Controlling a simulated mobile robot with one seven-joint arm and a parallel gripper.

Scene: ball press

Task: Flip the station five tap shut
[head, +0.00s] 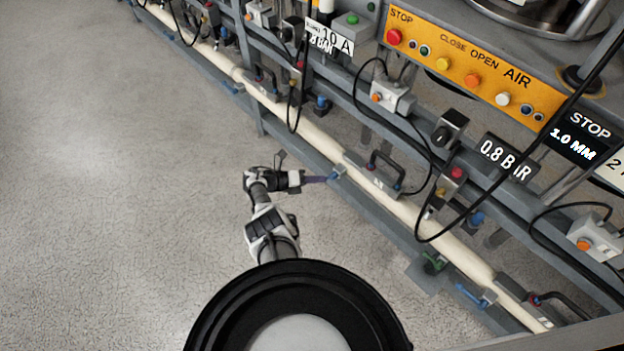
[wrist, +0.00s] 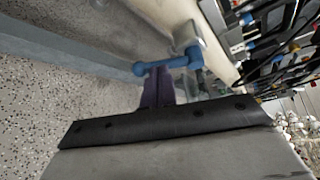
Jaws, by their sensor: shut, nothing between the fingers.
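A blue tap handle (head: 336,174) sits on the low rail beside the cream pipe. It also shows in the wrist view (wrist: 170,62), where the handle lies roughly across the picture. My gripper (head: 322,179) has its purple fingers together and empty. In the wrist view the fingers (wrist: 158,88) end right at the blue handle; I cannot tell whether they touch it. No station number is readable at this tap. The fingers hide part of the area just below the handle.
The cream pipe (head: 318,143) runs diagonally along the grey frame. A green tap (head: 433,263) and another blue tap (head: 472,294) sit further right. The floor (head: 120,180) at left is clear.

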